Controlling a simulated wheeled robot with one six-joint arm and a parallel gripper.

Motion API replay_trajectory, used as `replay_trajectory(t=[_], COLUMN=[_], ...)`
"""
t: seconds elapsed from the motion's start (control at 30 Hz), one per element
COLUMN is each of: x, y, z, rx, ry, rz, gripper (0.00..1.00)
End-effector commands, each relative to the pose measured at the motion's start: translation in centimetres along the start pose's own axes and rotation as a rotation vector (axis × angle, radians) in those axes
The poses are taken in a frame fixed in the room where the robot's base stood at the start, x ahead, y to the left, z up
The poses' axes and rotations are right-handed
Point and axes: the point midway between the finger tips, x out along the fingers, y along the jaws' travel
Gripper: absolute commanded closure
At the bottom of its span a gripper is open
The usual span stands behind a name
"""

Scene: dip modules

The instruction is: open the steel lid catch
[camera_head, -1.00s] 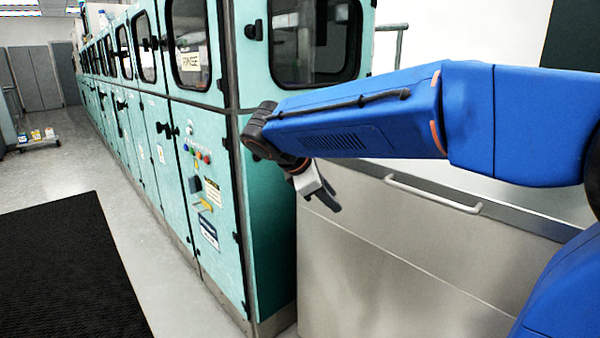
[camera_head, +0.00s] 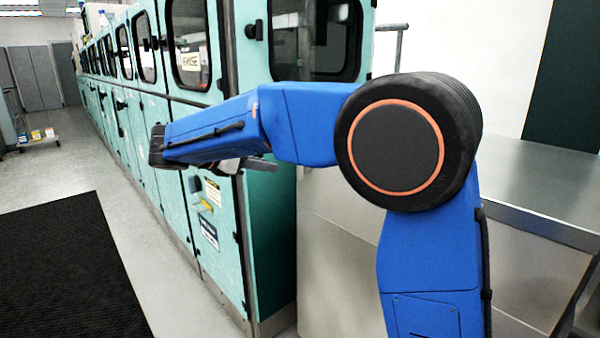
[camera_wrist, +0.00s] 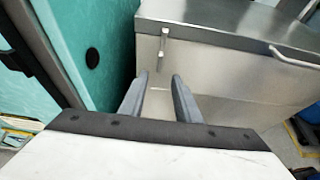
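The steel lid catch (camera_wrist: 162,47) is a small upright metal piece on the front of a steel chest (camera_wrist: 222,78), just below the lid edge near its left corner, in the wrist view. My gripper (camera_wrist: 160,92) is open and empty, its two fingers pointing toward the chest front. The catch shows beyond the fingertips, apart from them, roughly between them and above. In the head view my gripper (camera_head: 256,164) is partly hidden under the forearm, and I cannot make out the catch there.
A teal cabinet row (camera_head: 268,225) stands left of the chest; its side (camera_wrist: 92,30) is close on the left in the wrist view. A bar handle (camera_wrist: 292,57) sits right of the catch. A black mat (camera_head: 65,270) lies on open floor at left.

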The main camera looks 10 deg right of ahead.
Motion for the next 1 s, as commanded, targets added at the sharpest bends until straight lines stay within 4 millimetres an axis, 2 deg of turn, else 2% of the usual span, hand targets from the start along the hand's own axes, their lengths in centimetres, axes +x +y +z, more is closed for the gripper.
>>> replay_trajectory(t=[0.1,0.6,0.8,1.0], x=[2.2,11.0,13.6,14.8], y=[-0.1,-0.1,-0.1,-0.1], z=[0.0,0.0,-0.1,0.0], rx=[0.0,0.001,0.001,0.001], ry=[0.0,0.0,0.001,0.001], rz=[-0.004,-0.004,-0.002,-0.001], gripper=[0.7,0.7,0.7,0.7])
